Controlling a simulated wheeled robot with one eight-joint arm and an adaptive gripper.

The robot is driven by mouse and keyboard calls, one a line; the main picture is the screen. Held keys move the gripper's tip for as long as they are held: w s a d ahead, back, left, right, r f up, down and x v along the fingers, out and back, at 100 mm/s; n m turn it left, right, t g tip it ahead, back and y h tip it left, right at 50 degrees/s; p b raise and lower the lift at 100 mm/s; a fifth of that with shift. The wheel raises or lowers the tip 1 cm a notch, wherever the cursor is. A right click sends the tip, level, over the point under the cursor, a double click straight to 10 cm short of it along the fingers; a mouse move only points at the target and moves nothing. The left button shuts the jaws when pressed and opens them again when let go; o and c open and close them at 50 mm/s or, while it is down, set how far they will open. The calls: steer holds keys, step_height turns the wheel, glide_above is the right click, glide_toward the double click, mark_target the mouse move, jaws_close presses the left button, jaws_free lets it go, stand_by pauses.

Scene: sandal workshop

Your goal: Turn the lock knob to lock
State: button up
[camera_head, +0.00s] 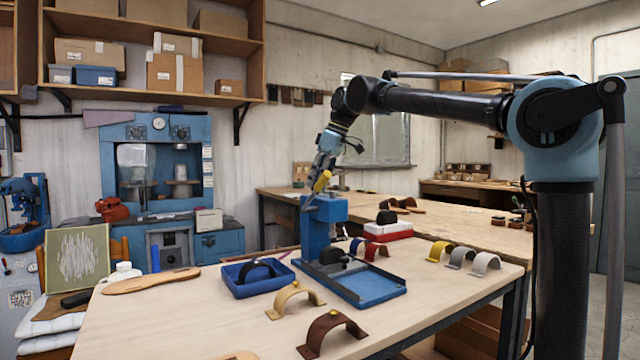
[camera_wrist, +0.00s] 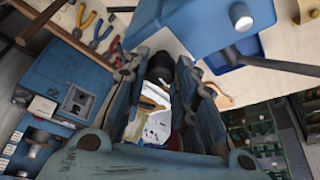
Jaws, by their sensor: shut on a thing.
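A blue press (camera_head: 322,228) stands upright on the wooden table, on a blue base tray (camera_head: 368,287). My gripper (camera_head: 322,178) is at the top of the press, coming down at a tilt from above. A yellow piece (camera_head: 321,182) shows at its fingertips. In the wrist view, my gripper's two fingers (camera_wrist: 158,72) are closed around a dark round lock knob (camera_wrist: 161,65). The fingers hide the knob's sides, and its turn angle cannot be read. Part of the blue press body (camera_wrist: 205,22) shows at the upper right there.
A blue bin (camera_head: 256,287) stands left of the press. Curved straps (camera_head: 333,333) lie in front, and several more lie to the right. A red and white box (camera_head: 388,231) stands behind.

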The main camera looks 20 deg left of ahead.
steer(key=m+t, duration=0.1)
steer(key=m, duration=0.3)
steer(key=shift+a+t, duration=0.15)
steer(key=shift+t, duration=0.25)
steer(key=m+t+h, duration=0.1)
steer(key=m, duration=0.3)
steer(key=shift+s, duration=0.1)
steer(key=m+t+h, duration=0.1)
steer(key=m, duration=0.3)
steer(key=shift+a+m, duration=0.1)
steer(key=shift+m, duration=0.2)
steer(key=shift+m+t+h, duration=0.4)
steer(key=shift+m+h, duration=0.5)
steer(key=shift+m, duration=1)
steer(key=shift+s, duration=0.1)
steer(key=o, duration=1)
steer(key=shift+o, duration=0.2)
steer(key=v, duration=1.1)
steer(key=shift+r, duration=0.45)
